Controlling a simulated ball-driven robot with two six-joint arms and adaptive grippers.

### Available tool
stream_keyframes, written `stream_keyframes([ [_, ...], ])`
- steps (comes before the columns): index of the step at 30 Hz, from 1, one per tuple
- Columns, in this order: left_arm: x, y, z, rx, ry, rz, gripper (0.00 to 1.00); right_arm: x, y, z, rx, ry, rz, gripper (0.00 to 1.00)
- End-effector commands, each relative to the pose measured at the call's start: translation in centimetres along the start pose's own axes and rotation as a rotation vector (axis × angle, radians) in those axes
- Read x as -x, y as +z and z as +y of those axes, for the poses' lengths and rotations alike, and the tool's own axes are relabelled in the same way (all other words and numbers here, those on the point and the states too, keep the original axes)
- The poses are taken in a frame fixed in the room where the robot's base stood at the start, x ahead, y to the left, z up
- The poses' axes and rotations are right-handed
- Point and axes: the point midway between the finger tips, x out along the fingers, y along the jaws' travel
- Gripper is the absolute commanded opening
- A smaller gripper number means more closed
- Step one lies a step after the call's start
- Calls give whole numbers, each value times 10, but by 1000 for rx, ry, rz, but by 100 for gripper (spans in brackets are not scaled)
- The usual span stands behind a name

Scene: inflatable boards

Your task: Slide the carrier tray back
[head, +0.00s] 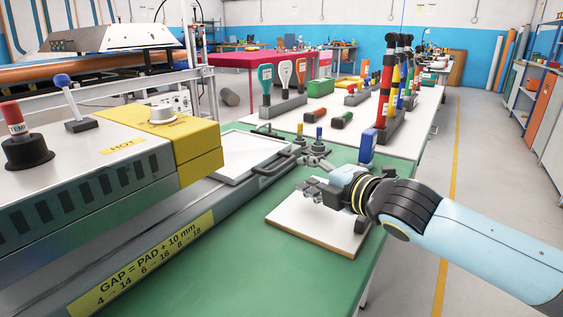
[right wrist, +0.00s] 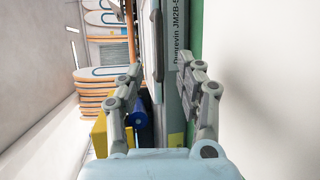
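The carrier tray (head: 240,152) is a pale flat tray in a grey frame, partly out of the grey machine with the yellow end block. A dark bar handle (head: 274,166) runs along its near right side; a dark bar (right wrist: 157,45) also shows between the fingers in the right wrist view. My right gripper (head: 301,172) is open and empty, just right of the handle, above the green bench top. Its two fingers stand apart in the right wrist view (right wrist: 159,67). I cannot tell whether a finger touches the handle. My left gripper is out of view.
A white square board (head: 320,226) lies on the green bench (head: 240,258) below my right arm. Small knobbed posts (head: 319,142) stand behind the gripper. The machine (head: 85,180) fills the left. Coloured tools stand on the white table behind.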

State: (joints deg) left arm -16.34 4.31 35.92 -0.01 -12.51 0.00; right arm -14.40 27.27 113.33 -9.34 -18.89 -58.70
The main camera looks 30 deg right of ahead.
Motion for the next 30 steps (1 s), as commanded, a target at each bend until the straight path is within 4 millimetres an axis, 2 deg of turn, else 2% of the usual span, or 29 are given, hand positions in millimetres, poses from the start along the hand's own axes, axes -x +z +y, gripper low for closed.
stream_keyframes([
  [6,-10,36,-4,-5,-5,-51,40,-45,-1,-1,-5,3,0,36],
  [9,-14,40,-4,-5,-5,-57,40,-64,0,-1,-4,2,0,36],
  [13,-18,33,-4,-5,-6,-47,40,-82,0,-1,-2,1,0,36],
  [20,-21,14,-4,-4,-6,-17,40,-93,-1,0,0,1,1,36],
  [26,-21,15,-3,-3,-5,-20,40,-93,0,0,0,1,1,36],
  [30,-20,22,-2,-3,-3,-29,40,-93,0,0,0,1,1,18],
])
